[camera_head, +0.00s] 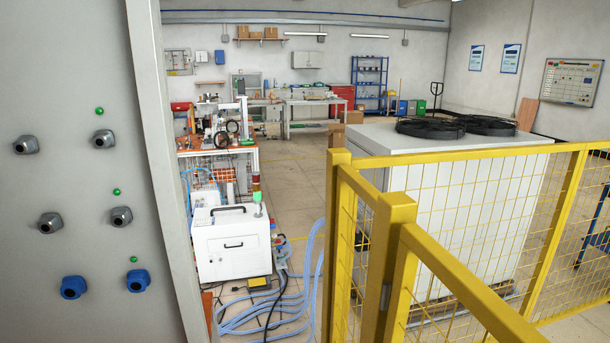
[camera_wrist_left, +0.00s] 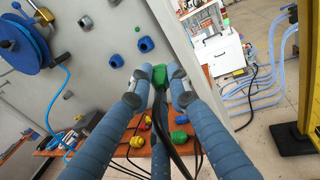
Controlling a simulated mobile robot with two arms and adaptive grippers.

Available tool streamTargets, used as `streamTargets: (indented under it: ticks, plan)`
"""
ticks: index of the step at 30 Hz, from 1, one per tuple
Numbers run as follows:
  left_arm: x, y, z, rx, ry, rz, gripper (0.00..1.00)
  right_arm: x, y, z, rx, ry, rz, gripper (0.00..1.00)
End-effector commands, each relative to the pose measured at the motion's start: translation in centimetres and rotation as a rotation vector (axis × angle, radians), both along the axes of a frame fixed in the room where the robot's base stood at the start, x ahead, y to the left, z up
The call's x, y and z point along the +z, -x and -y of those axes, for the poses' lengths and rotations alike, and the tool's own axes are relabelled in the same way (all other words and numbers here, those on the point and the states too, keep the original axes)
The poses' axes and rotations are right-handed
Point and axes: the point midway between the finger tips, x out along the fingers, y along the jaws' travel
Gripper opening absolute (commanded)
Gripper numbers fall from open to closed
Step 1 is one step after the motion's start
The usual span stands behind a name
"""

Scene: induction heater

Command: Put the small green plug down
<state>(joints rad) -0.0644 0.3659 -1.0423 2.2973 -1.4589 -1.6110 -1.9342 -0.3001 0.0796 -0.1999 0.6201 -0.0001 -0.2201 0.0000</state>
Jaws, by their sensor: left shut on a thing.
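In the left wrist view my left gripper (camera_wrist_left: 161,80) is shut on the small green plug (camera_wrist_left: 159,76). The plug sits between the fingertips, in front of the grey panel (camera_wrist_left: 110,45), and a black cable hangs from it. The fingers partly hide the plug. Below the gripper is a brown-orange shelf (camera_wrist_left: 109,151) with several coloured plugs, among them a yellow one (camera_wrist_left: 137,142), a green one (camera_wrist_left: 179,136) and a blue one (camera_wrist_left: 182,120). The held plug appears above the shelf, not touching it. Neither gripper shows in the head view.
The grey panel also fills the left of the head view (camera_head: 65,230), with grey and blue sockets (camera_head: 74,287) and small green lights. A blue hose reel (camera_wrist_left: 22,45) hangs left. A yellow fence (camera_head: 395,215), a white machine (camera_head: 232,240) and blue hoses (camera_head: 262,313) stand right of the panel.

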Motion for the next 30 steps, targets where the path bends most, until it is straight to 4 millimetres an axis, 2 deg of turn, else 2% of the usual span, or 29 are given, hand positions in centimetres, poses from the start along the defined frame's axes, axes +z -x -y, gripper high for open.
streamTargets:
  ticks: [7,13,21,30]
  plan:
    - [-0.7,0.7,-1.5,-0.040,-0.002,-0.006,0.00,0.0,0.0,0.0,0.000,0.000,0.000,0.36]
    - [-1.3,1.6,-2.3,-0.180,-0.004,-0.010,0.00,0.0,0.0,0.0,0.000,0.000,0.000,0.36]
    - [-2.6,3.4,-1.3,-0.401,-0.004,-0.008,0.00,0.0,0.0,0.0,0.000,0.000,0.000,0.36]
    - [-3.2,4.4,-0.5,-0.488,0.003,-0.001,0.00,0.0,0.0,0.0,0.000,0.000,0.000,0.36]
